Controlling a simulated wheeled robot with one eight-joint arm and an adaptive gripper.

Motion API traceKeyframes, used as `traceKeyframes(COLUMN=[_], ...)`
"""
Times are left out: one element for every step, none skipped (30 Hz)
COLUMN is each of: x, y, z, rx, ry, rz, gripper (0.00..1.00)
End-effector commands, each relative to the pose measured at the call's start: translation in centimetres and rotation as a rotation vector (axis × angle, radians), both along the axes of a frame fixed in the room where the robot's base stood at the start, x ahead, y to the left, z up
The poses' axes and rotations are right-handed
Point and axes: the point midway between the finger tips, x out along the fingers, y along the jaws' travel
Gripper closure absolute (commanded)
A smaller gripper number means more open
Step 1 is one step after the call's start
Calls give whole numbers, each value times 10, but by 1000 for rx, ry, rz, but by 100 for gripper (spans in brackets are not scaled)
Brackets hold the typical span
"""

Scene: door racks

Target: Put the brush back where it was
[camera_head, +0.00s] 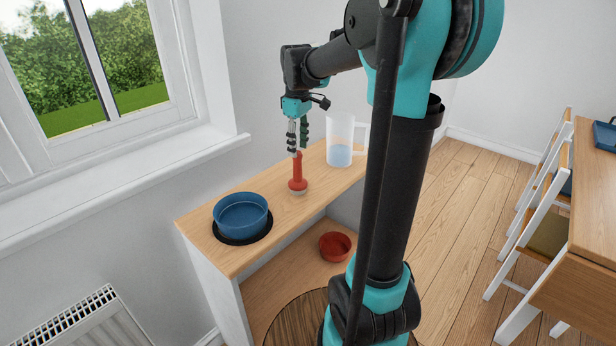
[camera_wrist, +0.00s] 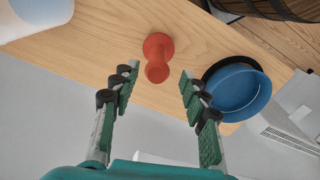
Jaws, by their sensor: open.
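The brush (camera_head: 297,175) is red with a pale base and stands upright on the wooden top of the shelf unit (camera_head: 270,250). The brush also shows in the wrist view (camera_wrist: 157,57), seen from above, ahead of the fingertips and roughly midway between them. My gripper (camera_head: 297,146) is just above the brush's handle in the head view. In the wrist view my gripper (camera_wrist: 160,80) has its two green-padded fingers spread wide with nothing between the pads. I cannot tell whether a finger touches the handle.
A blue bowl (camera_head: 241,215) sits on a black round mat left of the brush. A clear jug (camera_head: 341,139) with bluish liquid stands to the right. A red bowl (camera_head: 335,246) is on the lower shelf. The window sill (camera_head: 180,160) runs behind.

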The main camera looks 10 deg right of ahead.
Motion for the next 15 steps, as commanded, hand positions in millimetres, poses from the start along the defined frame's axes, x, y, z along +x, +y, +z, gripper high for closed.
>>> traceKeyframes(x=[-9,-15,-25,-33,-42,-55,-66,-77,-93,-105,-116,-132,-143,-153,-166], y=[-3,-4,-7,-9,-11,-15,-17,-19,-22,-24,-26,-29,-30,-31,-33], z=[-7,-13,-22,-29,-38,-50,-59,-69,-82,-92,-102,-114,-123,-131,-142], rx=[2,4,7,10,14,21,27,33,44,52,62,75,85,96,109], ry=[-12,-24,-41,-56,-72,-96,-112,-132,-156,-175,-193,-217,-232,-248,-267], rz=[-31,-58,-100,-137,-176,-233,-277,-322,-385,-431,-478,-536,-579,-618,-666], gripper=[55,55,55,55,55,55,55,55,55,55,55,55,55,55,55])
